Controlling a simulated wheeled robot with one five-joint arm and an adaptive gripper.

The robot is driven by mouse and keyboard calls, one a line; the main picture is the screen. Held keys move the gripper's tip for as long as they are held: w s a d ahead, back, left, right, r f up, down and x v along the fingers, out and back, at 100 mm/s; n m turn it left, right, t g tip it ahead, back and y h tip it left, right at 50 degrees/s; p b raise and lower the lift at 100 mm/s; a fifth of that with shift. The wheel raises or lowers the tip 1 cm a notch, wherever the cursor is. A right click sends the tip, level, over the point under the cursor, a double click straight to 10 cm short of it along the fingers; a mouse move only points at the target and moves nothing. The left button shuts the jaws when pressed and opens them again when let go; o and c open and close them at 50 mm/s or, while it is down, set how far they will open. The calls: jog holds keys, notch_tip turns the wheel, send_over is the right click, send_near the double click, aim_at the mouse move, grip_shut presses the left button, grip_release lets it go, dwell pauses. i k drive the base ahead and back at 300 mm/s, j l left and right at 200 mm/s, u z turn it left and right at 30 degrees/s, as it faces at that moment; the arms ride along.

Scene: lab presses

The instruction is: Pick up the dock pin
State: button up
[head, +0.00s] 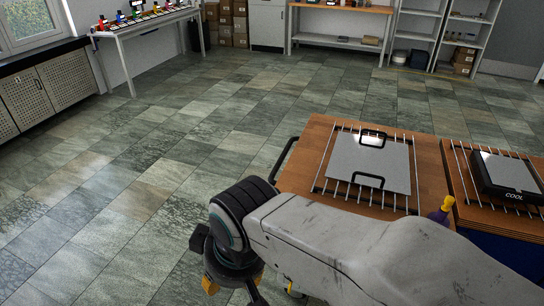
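A small purple piece with a yellow neck (441,209) stands at the front edge of the wooden cart top, partly hidden behind my arm; I cannot tell for certain that it is the dock pin. My gripper (238,287) hangs at the end of my arm at the bottom of the head view, over the floor and left of the cart. Its lower part is cut off by the frame, so its opening and any held thing are hidden. Yellow parts show around it.
The wooden cart (308,150) carries a grey plate (368,158) with two black handles on metal rails. Beside it, a black block marked COOL (508,174) sits on another railed top. A white table (150,22) with colourful items stands far back left. The tiled floor between is clear.

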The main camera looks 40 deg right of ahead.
aim_at(449, 201)
jog(key=i+z, duration=0.25)
jog(key=z, duration=0.2)
jog(key=i+z, duration=0.2)
jog(key=z, duration=0.25)
jog(key=i+j+z, duration=0.2)
jog(key=z, duration=0.25)
jog(key=i+j+z, duration=0.15)
jog(key=z, duration=0.3)
jog(key=i+j+z, duration=0.1)
jog(key=j+z, duration=0.25)
jog(key=z, duration=1.7)
jog(key=i+l+u, duration=0.2)
jog(key=u, duration=0.45)
jog(key=i+l+u, duration=0.15)
jog(key=l+u, duration=0.3)
jog(key=u, duration=0.2)
jog(key=l+u, duration=0.4)
jog(key=u, duration=0.25)
jog(key=l+u, duration=0.45)
jog(key=u, duration=0.2)
jog(key=k+l+u, duration=0.1)
jog(key=l+u, duration=0.3)
jog(key=u, duration=0.25)
jog(key=k+l+u, duration=0.2)
jog(key=u, duration=0.45)
jog(key=k+l+u, duration=0.25)
jog(key=u, duration=0.4)
jog(key=k+u, duration=0.3)
jog(key=u, duration=0.35)
